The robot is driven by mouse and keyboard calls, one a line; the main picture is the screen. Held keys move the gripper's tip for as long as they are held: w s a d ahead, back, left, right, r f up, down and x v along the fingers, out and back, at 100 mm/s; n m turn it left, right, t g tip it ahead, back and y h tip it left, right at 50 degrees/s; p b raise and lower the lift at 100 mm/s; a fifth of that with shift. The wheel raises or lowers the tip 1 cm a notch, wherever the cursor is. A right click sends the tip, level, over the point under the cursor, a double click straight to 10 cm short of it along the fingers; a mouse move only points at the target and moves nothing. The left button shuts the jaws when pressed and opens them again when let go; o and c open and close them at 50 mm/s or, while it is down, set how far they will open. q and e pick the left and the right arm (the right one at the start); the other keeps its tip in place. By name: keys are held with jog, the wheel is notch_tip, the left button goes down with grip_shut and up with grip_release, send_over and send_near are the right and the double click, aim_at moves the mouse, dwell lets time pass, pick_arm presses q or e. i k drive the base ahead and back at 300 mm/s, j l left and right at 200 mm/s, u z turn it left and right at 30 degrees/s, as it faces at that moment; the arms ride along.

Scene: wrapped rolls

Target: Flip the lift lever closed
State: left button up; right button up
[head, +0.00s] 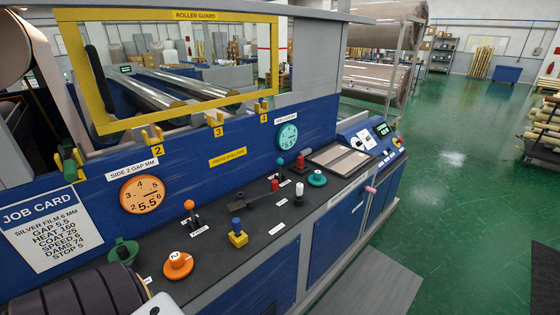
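The machine's dark control ledge (215,262) carries several small levers and knobs. Their labels are too small to read, so I cannot tell for sure which is the lift lever. An orange-ball lever (189,204) stands upright at the left. A black flat arm with a red knob (275,185) lies near the middle. A white-topped lever (299,189), a teal-ball lever (280,162) and a red lever (300,161) stand farther right. Neither of my grippers is in view.
An orange dial knob (178,265) and green knob (122,250) sit at the near left, a teal knob (317,178) farther right. Above are two gauges, a yellow-framed roller guard (195,16) and a job card (45,228). Green floor (450,220) is open at right.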

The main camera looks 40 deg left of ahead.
aim_at(239, 204)
jog(key=i+u, duration=0.1)
jog(key=u, duration=1.8)
